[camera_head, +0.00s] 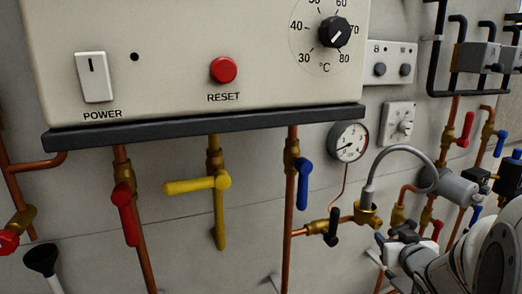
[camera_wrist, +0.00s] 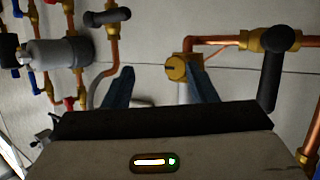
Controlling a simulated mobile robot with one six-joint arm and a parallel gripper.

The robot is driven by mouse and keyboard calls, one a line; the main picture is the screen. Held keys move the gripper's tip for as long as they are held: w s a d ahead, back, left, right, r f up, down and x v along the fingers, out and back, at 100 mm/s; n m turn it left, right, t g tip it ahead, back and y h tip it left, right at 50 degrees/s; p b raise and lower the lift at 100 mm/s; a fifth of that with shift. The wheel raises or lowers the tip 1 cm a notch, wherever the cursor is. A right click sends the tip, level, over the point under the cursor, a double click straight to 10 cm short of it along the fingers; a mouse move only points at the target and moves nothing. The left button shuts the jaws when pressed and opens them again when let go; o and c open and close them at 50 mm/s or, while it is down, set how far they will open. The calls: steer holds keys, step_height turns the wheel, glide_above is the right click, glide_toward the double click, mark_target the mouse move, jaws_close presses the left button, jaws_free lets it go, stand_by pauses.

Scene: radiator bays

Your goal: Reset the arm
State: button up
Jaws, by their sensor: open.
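My gripper (camera_head: 392,243) is at the lower right of the head view, in front of the wall pipework. In the wrist view its two blue fingers (camera_wrist: 159,78) stand wide apart with nothing between them. A brass fitting (camera_wrist: 182,68) shows beyond the right finger; I cannot tell the gap. The arm itself fills the lower right corner of the head view, and its joints are mostly out of frame.
A beige control box with a red RESET button (camera_head: 223,69) hangs above. Red (camera_head: 125,212), yellow (camera_head: 199,185) and blue (camera_head: 303,183) valve levers are below it. A pressure gauge (camera_head: 349,142), grey cylinder (camera_head: 458,188) and black lever (camera_head: 332,228) are near my gripper.

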steer(key=s+a+g+y+p, duration=0.1)
steer(key=s+a+g+p, duration=0.2)
steer(key=s+a+g, duration=0.8)
steer(key=s+a, duration=0.7)
steer(key=s, duration=0.1)
steer(key=shift+s+n+y+p, duration=0.15)
steer(key=shift+n+y+p, duration=0.15)
steer(key=shift+y, duration=0.1)
steer(key=shift+r, duration=0.1)
steer(key=shift+c, duration=0.2)
